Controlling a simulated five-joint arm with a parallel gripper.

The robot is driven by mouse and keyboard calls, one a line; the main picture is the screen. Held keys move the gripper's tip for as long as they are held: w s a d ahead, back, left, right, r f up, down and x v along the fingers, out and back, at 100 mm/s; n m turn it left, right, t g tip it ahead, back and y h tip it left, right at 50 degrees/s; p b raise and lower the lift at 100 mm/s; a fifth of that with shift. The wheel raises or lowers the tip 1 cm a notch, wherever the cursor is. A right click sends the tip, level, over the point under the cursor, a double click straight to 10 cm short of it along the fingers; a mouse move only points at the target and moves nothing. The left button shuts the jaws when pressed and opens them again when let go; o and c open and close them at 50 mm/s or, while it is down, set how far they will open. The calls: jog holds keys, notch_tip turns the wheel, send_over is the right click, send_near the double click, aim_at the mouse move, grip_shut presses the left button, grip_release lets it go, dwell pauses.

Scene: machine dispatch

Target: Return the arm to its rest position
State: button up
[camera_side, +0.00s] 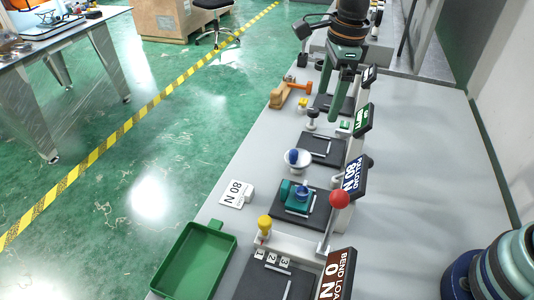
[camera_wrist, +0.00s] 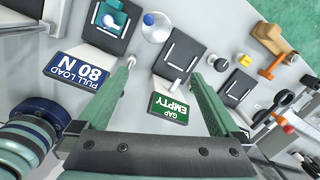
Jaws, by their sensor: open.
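My gripper (camera_side: 338,95) hangs above the far part of the grey bench in the side view, its fingers pointing down and empty. In the wrist view my gripper (camera_wrist: 163,70) shows two green fingers spread wide apart. A black plate (camera_wrist: 182,57) and a green "GAP EMPTY" sign (camera_wrist: 167,108) show between and below them. Nothing is held. The fingers look clear of the bench items, though their exact height cannot be told.
A teal part (camera_side: 297,194) sits on a black pad by the "PULL LOAD 80 N" sign (camera_side: 354,177). A red knob (camera_side: 340,199), an orange-handled tool (camera_side: 290,88) and a green tray (camera_side: 230,240) are along the bench.

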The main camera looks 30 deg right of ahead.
jog(key=s+d+r+n+t, duration=0.2)
jog(key=s+d+n, duration=0.3)
jog(key=n, duration=0.6)
jog(key=s+d+r+n+t, duration=0.2)
jog(key=s+d+n, duration=0.4)
jog(key=s+n, duration=0.3)
jog(key=shift+r+n, duration=0.65)
jog(key=shift+n, duration=0.45)
jog(key=w+a+r+m+g+h, duration=0.1)
jog(key=w+a+r+m+g, duration=0.1)
jog(key=a+m+g, duration=0.45)
jog(key=w+a+r+m+g, duration=0.1)
jog(key=a+r+m, duration=0.15)
jog(key=a, duration=0.75)
notch_tip(320, 180, down, 10)
jog(key=d, duration=0.1)
jog(key=shift+s+d, duration=0.2)
jog(key=shift+s, duration=0.25)
jog(key=shift+r+t, duration=0.15)
jog(key=shift+t, duration=0.1)
